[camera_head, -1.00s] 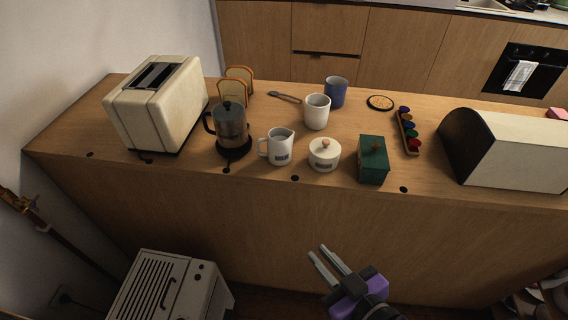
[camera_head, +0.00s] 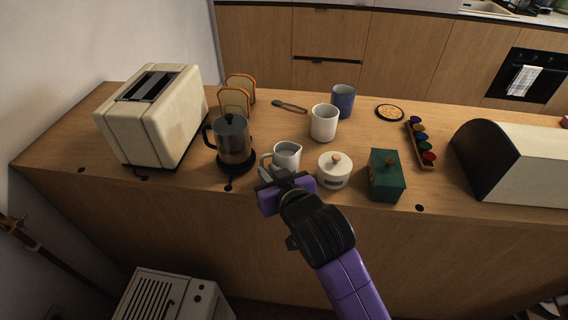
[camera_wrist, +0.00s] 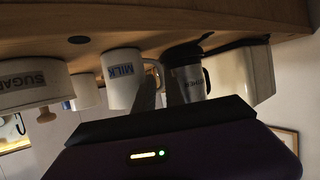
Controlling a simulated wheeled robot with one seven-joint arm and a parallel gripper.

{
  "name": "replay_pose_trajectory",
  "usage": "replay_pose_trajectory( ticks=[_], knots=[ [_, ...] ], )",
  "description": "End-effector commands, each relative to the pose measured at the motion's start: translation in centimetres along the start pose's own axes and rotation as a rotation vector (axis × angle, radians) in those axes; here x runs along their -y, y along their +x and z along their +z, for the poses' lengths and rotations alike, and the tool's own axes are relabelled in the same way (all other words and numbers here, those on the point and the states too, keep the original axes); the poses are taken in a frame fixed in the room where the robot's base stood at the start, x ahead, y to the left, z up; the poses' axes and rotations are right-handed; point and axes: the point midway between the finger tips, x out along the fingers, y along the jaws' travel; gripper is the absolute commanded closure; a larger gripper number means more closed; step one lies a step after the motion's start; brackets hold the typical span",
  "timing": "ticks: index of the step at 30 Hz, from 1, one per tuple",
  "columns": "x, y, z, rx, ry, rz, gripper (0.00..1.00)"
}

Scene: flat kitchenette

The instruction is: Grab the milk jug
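The milk jug (camera_head: 286,154) is a small white pitcher upright near the counter's front edge, its handle on the left. In the wrist view, which is upside down, the jug (camera_wrist: 121,76) carries a MILK label and its handle lies by my fingers. My gripper (camera_head: 272,174) is just in front of the jug, low at its handle side, and hides its lower part in the head view. In the wrist view my two grey fingers (camera_wrist: 160,92) stand apart, open, around or just in front of the handle. I cannot tell whether they touch it.
The white sugar pot (camera_head: 334,171) stands close right of the jug, and the dark coffee press (camera_head: 233,142) close left. A green box (camera_head: 386,177), a white cup (camera_head: 323,123) and a cream toaster (camera_head: 154,116) are also on the counter (camera_head: 205,193).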

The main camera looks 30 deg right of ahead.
Motion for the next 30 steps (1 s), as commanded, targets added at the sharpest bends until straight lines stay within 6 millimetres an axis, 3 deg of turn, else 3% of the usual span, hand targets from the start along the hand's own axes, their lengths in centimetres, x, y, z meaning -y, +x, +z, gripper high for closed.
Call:
replay_pose_trajectory(
  ticks=[12, 20, 23, 30],
  knots=[
    [0.1, 4.9, -0.5, -0.001, 0.0, 0.0, 0.86],
    [0.1, 5.2, -0.4, -0.001, 0.0, 0.0, 0.86],
    [0.1, 5.2, -0.4, -0.001, 0.0, 0.0, 1.0],
    [0.1, 5.2, -0.4, -0.001, 0.0, 0.0, 1.0]
  ],
)
